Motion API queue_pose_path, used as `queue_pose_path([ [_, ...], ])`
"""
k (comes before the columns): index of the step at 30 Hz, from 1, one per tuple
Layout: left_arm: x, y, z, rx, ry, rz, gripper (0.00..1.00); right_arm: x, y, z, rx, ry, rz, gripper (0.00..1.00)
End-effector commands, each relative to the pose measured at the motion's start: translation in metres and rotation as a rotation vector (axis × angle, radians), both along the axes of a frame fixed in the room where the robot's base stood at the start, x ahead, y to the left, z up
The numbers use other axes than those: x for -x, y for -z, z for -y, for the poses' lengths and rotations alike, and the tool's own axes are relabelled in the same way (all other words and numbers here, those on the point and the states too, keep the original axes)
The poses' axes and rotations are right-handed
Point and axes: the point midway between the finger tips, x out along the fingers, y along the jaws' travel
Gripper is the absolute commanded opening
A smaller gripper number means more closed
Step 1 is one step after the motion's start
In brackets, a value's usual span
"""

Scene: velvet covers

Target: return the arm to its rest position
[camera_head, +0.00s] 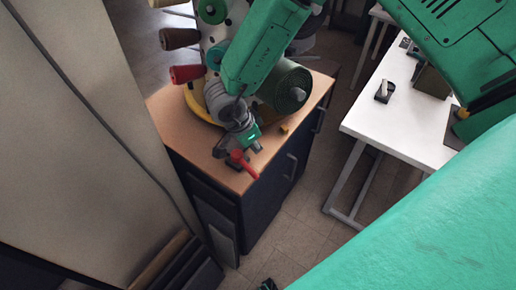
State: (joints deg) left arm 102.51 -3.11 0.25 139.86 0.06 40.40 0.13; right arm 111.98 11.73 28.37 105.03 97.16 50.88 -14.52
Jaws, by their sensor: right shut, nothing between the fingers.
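My right arm's green link comes down from the top and ends in a grey wrist. My right gripper (252,146) hangs low over the front corner of the wooden-topped cabinet (180,128). It is small and partly blurred, and it looks shut and empty. A red-handled thing (243,163) is right beside or below it at the cabinet edge; I cannot tell whether they touch.
A dark green roll (287,88) and red and brown spools (187,73) crowd the cabinet around my arm. A white table (405,123) stands to the right, with floor (300,215) between. A beige panel (75,130) fills the left. A teal surface covers the lower right.

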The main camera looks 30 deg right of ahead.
Motion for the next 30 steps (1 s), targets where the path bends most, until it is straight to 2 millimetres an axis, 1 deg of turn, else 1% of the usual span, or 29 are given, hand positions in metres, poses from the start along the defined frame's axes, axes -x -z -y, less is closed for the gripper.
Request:
queue_pose_path([
  [7,0.0,0.0,0.0,0.0,0.0,0.0,0.4,0.001,0.001,0.004,-0.004,0.002,0.0,0.0],
  [14,0.0,0.0,0.0,0.0,0.001,0.0,0.4,0.001,0.001,0.002,0.0,0.0,0.0,0.0],
  [17,0.0,0.005,0.0,0.0,0.001,0.001,0.4,0.004,0.01,0.005,0.016,-0.036,0.0,0.0],
  [20,0.0,0.02,0.0,0.0,0.001,0.001,0.4,0.014,0.037,0.014,0.058,-0.156,0.005,0.0],
  [23,0.0,0.043,0.0,0.0,0.001,0.0,0.4,0.032,0.078,0.027,0.107,-0.366,0.005,0.0],
  [24,0.0,0.053,0.0,0.0,0.0,0.0,0.4,0.041,0.096,0.031,0.118,-0.467,0.0,0.0],
  [26,0.0,0.068,0.0,0.0,0.0,0.0,0.4,0.057,0.121,0.036,0.124,-0.62,-0.013,0.0],
  [27,0.001,0.077,0.0,0.0,0.0,0.0,0.4,0.069,0.137,0.038,0.119,-0.721,-0.024,0.0],
  [29,0.001,0.091,0.001,0.0,0.0,0.0,0.4,0.09,0.159,0.038,0.1,-0.87,-0.048,0.0],
  [30,0.001,0.1,0.001,0.0,0.0,0.0,0.4,0.106,0.172,0.038,0.08,-0.967,-0.068,0.0],
])
